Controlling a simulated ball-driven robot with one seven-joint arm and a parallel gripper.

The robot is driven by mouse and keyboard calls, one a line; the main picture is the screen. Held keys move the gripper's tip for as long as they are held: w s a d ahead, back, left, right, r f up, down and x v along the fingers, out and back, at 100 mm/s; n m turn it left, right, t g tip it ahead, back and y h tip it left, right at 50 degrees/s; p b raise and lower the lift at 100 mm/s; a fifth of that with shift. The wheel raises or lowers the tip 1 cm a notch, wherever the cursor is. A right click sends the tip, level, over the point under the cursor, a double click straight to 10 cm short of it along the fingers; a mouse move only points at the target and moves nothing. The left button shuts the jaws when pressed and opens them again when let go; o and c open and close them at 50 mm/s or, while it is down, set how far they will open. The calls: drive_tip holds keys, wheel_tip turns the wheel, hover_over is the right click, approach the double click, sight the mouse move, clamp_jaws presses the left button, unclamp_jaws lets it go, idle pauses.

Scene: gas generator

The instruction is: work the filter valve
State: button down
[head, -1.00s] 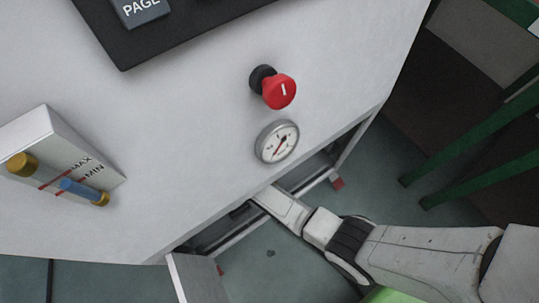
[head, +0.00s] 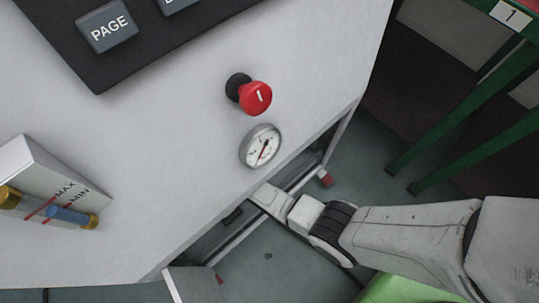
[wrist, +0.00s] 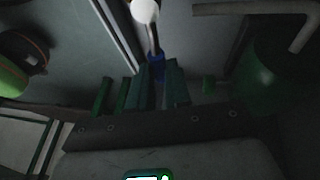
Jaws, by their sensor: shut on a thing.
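My gripper (wrist: 160,76) is inside the dark lower opening of the grey cabinet, and its dark green fingers show in the wrist view. They are shut on a small blue part (wrist: 157,63), which I take to be the filter valve's handle. A thin rod runs from this part up to a white round knob or ball (wrist: 146,10). The fingers cover the lower end of the blue part. In the head view my arm reaches into the opening (head: 230,215), and the gripper and valve are hidden by the cabinet front.
A red knob (head: 256,98) and a round gauge (head: 260,146) sit on the cabinet front (head: 150,130). A MIN/MAX level box (head: 50,185) is at left. Green table legs (head: 450,120) stand at right. In the wrist view a pale pipe (wrist: 290,12) and a dark green cylinder (wrist: 250,75) are to the right.

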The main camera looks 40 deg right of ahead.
idle(0.4)
drive_tip(key=c, duration=1.1)
unclamp_jaws()
drive_tip(key=shift+o, duration=0.2)
